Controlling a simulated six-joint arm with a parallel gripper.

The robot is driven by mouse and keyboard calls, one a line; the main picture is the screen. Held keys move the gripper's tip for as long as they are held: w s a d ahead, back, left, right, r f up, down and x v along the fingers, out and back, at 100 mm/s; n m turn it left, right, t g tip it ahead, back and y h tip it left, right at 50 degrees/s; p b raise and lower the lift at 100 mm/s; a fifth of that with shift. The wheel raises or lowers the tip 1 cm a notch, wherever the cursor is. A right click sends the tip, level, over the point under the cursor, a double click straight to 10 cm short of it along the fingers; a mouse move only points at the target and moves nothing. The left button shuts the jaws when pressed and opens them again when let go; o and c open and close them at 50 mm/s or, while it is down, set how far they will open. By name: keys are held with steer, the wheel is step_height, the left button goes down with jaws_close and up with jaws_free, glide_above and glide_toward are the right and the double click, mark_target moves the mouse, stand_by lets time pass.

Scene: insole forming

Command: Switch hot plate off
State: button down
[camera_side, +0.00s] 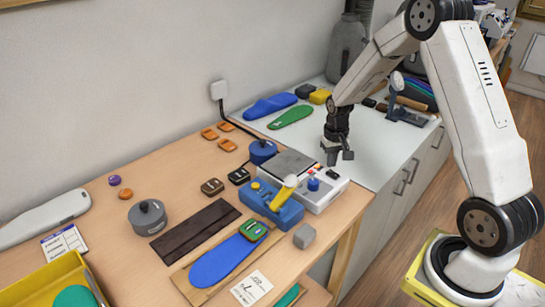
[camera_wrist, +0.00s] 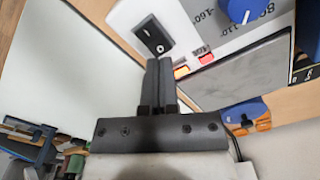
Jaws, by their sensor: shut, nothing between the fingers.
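The hot plate (camera_side: 327,191) has a white housing, a grey top plate (camera_side: 290,163) and a blue knob (camera_side: 313,184), which also shows in the wrist view (camera_wrist: 241,10). In the wrist view its black rocker switch (camera_wrist: 152,37) sits on the white panel, beside two lit orange-red indicators (camera_wrist: 181,71). My gripper (camera_side: 333,161) is shut and empty, pointing down above the switch corner. In the wrist view the closed fingers (camera_wrist: 160,62) end just short of the switch, near the indicators. I cannot tell whether they touch the panel.
A blue device with a yellow lever (camera_side: 284,193) stands directly in front of the hot plate. A blue round container (camera_side: 262,151) is behind it. Blue and green insoles (camera_side: 290,117) lie on the white counter. The white counter right of the hot plate is clear.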

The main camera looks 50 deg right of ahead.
steer(key=shift+f, duration=1.15)
stand_by(0.9)
steer(key=shift+r, duration=3.55)
steer(key=shift+s+a+r, duration=0.1)
steer(key=shift+a+r, duration=0.05)
steer(key=shift+a, duration=0.4)
steer(key=s+a+r+n+t, duration=0.1)
steer(key=s+a+n, duration=0.2)
steer(key=s+a, duration=0.3)
steer(key=s+a+r+n+t, duration=0.1)
steer(key=s+a+n, duration=0.2)
steer(key=a, duration=0.8)
steer(key=shift+s+a+t, duration=0.2)
steer(key=shift+s+t, duration=0.1)
steer(key=shift+s, duration=1.05)
